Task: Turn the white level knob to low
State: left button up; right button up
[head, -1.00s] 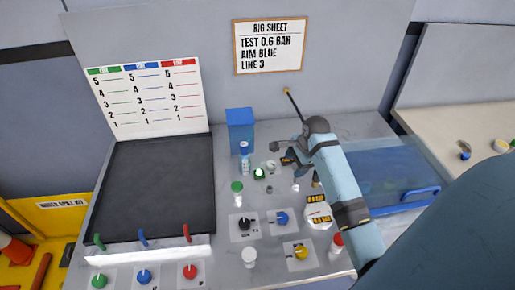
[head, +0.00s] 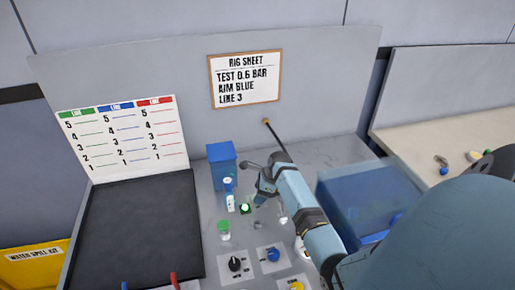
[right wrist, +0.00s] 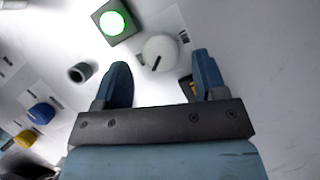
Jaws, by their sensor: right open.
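The white level knob (right wrist: 160,52) is a round white dial with a dark pointer mark in the right wrist view. My right gripper (right wrist: 161,62) is open, with one finger on each side of the knob. I cannot tell whether the fingers touch it. In the head view my right gripper (head: 259,196) is beside the green lit button, and its hand hides the knob. My left gripper is not in view.
The green lit button (right wrist: 115,22) is close to the knob. Black (head: 235,264) and blue (head: 273,254) knobs sit nearer the front.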

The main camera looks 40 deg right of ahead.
jog(key=shift+x, duration=1.2)
jog(key=c, duration=0.9)
